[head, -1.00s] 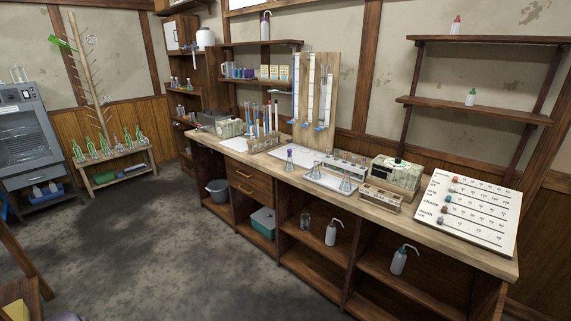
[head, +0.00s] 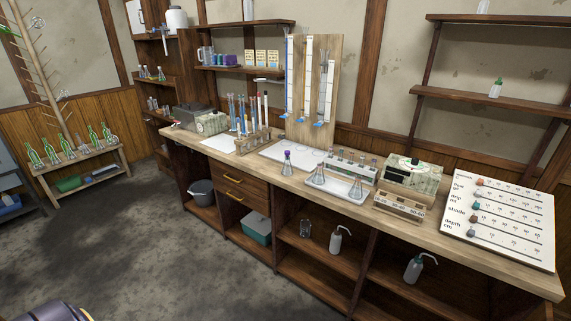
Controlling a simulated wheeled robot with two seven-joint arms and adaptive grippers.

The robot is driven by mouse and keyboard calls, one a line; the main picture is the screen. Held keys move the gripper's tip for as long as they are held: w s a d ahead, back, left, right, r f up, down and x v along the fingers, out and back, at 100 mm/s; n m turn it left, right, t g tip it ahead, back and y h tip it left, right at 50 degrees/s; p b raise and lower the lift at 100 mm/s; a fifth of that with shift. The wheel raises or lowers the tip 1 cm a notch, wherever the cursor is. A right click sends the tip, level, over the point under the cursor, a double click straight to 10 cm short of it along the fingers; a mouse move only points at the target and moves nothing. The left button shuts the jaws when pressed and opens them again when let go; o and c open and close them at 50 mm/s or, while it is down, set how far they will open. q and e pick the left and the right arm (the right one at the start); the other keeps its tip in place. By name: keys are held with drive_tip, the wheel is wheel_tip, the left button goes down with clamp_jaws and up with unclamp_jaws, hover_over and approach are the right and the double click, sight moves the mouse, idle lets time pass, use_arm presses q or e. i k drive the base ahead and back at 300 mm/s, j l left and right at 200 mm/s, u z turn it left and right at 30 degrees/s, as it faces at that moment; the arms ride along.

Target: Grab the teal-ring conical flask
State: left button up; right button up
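Several clear conical flasks are in the head view. One conical flask with a purple top (head: 287,164) stands upright on the bench, left of a white tray (head: 337,192). A left tray flask (head: 318,176) and a right tray flask (head: 356,189) stand upright in that tray. Small flasks with amber contents (head: 161,74) stand on the back-left shelf. The rings are too small to tell their colour, so I cannot tell which flask has the teal ring. Neither of my grippers is in view.
The long wooden bench (head: 455,240) also holds a test-tube rack (head: 252,143), a pale boxed instrument (head: 412,175) and a sloped white chart board (head: 500,222). Open shelves below hold wash bottles (head: 414,268) and a teal bin (head: 257,227). The grey floor (head: 150,240) before the bench is largely clear.

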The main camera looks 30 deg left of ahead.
sight(287, 169)
drive_tip(key=i+j+z, duration=0.1)
drive_tip(key=i+j, duration=0.75)
drive_tip(key=i, duration=0.2)
